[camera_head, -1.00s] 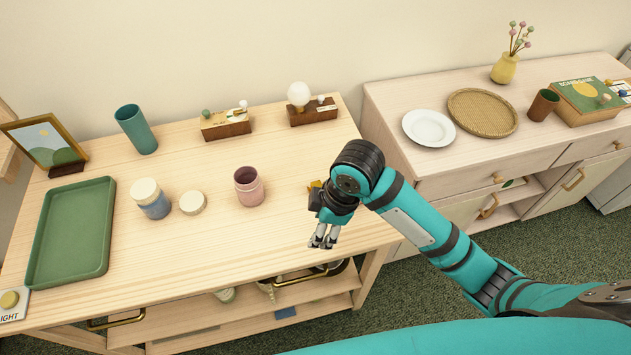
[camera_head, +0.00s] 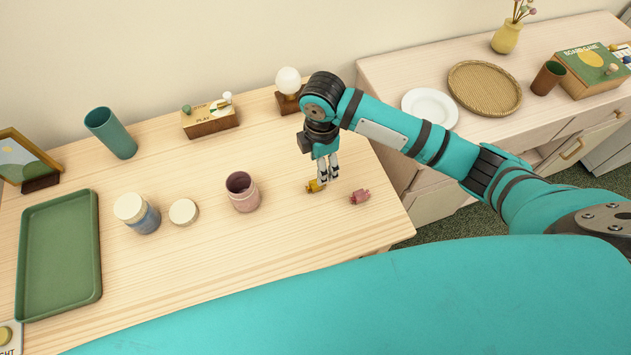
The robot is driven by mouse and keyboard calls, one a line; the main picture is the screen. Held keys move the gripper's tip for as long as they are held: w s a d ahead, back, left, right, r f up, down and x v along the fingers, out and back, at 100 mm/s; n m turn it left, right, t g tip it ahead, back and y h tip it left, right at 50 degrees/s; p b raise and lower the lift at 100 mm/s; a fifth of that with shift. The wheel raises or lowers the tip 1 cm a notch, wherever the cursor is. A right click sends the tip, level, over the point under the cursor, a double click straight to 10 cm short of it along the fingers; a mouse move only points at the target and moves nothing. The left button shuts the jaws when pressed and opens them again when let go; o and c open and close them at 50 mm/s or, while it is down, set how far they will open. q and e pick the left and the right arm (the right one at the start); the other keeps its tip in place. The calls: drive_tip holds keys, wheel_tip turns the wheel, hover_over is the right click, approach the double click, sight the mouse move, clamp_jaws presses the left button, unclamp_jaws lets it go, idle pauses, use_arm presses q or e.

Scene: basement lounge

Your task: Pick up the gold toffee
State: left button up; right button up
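The gold toffee (camera_head: 316,186) is a small wrapped sweet lying on the light wooden table (camera_head: 270,235), right of the pink cup. My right gripper (camera_head: 328,180) points down just beside it, on its right side, with its fingertips low near the table top. Its two silver fingers stand slightly apart, with nothing seen held between them. The fingers partly cover the toffee's right end, and I cannot tell whether they touch it. A pink wrapped toffee (camera_head: 360,197) lies to the right of the gripper. My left gripper is not in view.
The pink cup (camera_head: 242,192), a round lid (camera_head: 183,212), a lidded jar (camera_head: 137,213) and a green tray (camera_head: 60,255) stand to the left. A teal cup (camera_head: 111,132), a wooden block sign (camera_head: 210,119) and a globe lamp (camera_head: 288,88) stand behind. The table's front right is clear.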

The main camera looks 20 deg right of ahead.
sight(316, 186)
wheel_tip(316, 186, down, 4)
drive_tip(key=shift+w+r, duration=0.1)
drive_tip(key=shift+a+f+p, duration=0.1)
drive_tip(key=shift+f+p, duration=0.3)
drive_tip(key=shift+p, duration=0.05)
wheel_tip(316, 186, down, 4)
drive_tip(key=shift+w+r+p, duration=0.1)
drive_tip(key=shift+r+p, duration=0.05)
drive_tip(key=shift+p, duration=0.4)
drive_tip(key=shift+a+f, duration=0.1)
drive_tip(key=shift+f, duration=0.3)
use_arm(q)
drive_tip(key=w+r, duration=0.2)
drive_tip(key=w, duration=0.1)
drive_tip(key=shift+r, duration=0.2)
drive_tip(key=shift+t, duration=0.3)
use_arm(e)
drive_tip(key=shift+c, duration=0.3)
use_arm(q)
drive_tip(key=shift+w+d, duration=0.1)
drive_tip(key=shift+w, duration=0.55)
use_arm(e)
drive_tip(key=c, duration=0.9)
